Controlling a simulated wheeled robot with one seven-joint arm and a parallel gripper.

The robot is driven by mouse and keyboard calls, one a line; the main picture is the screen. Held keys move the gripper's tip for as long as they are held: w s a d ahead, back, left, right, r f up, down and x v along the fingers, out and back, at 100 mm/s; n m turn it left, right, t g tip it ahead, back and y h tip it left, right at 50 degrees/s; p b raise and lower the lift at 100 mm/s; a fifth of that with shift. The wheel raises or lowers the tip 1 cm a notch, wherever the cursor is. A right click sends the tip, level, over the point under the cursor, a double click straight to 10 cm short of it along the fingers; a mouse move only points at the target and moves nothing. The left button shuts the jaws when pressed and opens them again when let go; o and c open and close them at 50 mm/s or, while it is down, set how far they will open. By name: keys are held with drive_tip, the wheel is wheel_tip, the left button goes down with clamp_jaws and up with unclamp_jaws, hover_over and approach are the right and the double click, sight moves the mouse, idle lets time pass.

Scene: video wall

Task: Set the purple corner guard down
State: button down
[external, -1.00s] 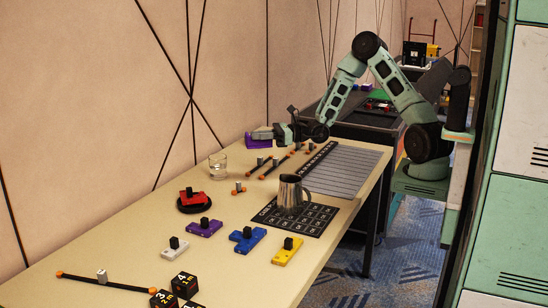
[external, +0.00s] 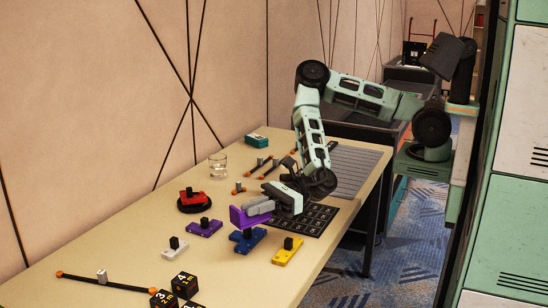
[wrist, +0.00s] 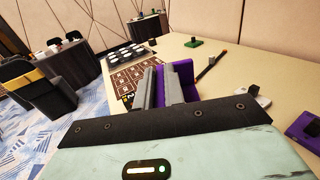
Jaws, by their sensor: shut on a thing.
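The purple corner guard (external: 238,217) is an angled purple piece held in my gripper (external: 260,206) above the table. In the external view it stands in front of the upper part of the blue knobbed piece (external: 246,243). I cannot tell how high it is above the table. In the wrist view the two grey fingers (wrist: 160,88) reach forward, with the corner guard (wrist: 185,74) upright at their right side. My gripper is shut on it.
A purple knobbed piece (external: 204,228), a yellow one (external: 288,252) and a white one (external: 174,248) lie nearby. A red piece on a black dish (external: 193,202), a glass (external: 217,166) and a teal box (external: 257,141) stand farther back. A black number grid (external: 320,217) lies right.

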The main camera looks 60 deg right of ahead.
drive_tip(key=s+a+g, duration=0.1)
drive_tip(key=s+a, duration=0.3)
drive_tip(key=s, duration=0.2)
drive_tip(key=shift+n+y, duration=0.3)
drive_tip(key=shift+n, duration=0.2)
wheel_tip(320, 180, down, 15)
drive_tip(key=shift+d+f, duration=0.1)
drive_tip(key=shift+f, duration=0.05)
drive_tip(key=shift+f, duration=0.15)
drive_tip(key=c, duration=1.5)
unclamp_jaws()
drive_tip(key=v, duration=1.2)
drive_tip(key=shift+b, duration=0.35)
